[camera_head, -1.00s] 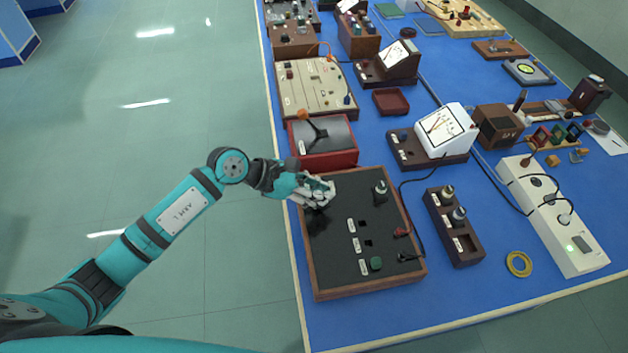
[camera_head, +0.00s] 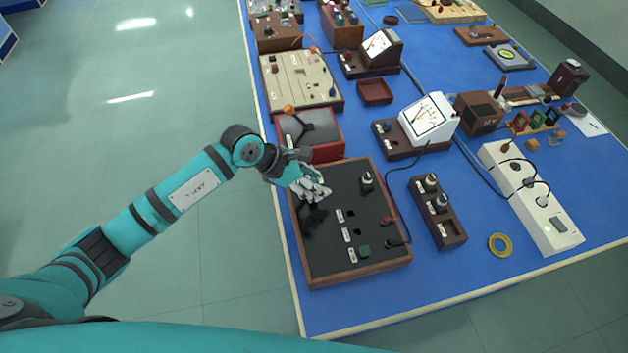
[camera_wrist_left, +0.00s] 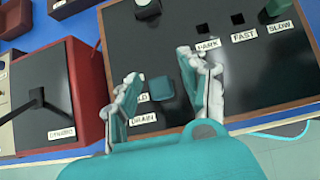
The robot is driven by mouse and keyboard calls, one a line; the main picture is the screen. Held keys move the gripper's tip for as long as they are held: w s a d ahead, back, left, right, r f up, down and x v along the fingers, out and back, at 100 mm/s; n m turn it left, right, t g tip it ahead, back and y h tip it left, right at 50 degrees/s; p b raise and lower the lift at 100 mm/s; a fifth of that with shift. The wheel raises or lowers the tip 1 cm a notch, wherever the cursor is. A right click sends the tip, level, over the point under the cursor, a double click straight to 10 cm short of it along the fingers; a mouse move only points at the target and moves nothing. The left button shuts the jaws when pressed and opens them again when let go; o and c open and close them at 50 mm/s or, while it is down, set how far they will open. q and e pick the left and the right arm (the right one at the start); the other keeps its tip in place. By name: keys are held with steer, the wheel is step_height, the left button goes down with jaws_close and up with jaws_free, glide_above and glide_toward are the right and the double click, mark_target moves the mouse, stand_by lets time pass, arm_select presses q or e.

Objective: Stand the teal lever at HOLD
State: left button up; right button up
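The dark panel (camera_head: 338,262) in a wooden frame lies at the near left edge of the blue bench. A square teal lever cap (camera_wrist_left: 162,88) shows in the left wrist view, beside a label ending in "LD" (camera_wrist_left: 141,98) and near the DRAIN label (camera_wrist_left: 143,118). My left gripper (camera_head: 322,190) hangs over the panel's far left part and hides this cap in the head view. In the left wrist view its fingers (camera_wrist_left: 160,68) are open on either side of the cap, with gaps. Height above the cap is unclear. My right gripper is out of view.
A green square knob (camera_head: 364,250) sits by the SLOW label; empty PARK and FAST slots are beside it. A round dark knob (camera_head: 367,180) stands on the panel. A red DYNAMO box (camera_head: 325,150) borders its far side. Red and black plugs with cables sit at right.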

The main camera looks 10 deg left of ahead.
arm_select(q)
steer(key=shift+a+r, duration=0.1)
steer(key=v, duration=1.1)
steer(key=shift+a+r, duration=0.25)
steer(key=shift+r, duration=0.05)
steer(key=shift+s, duration=0.1)
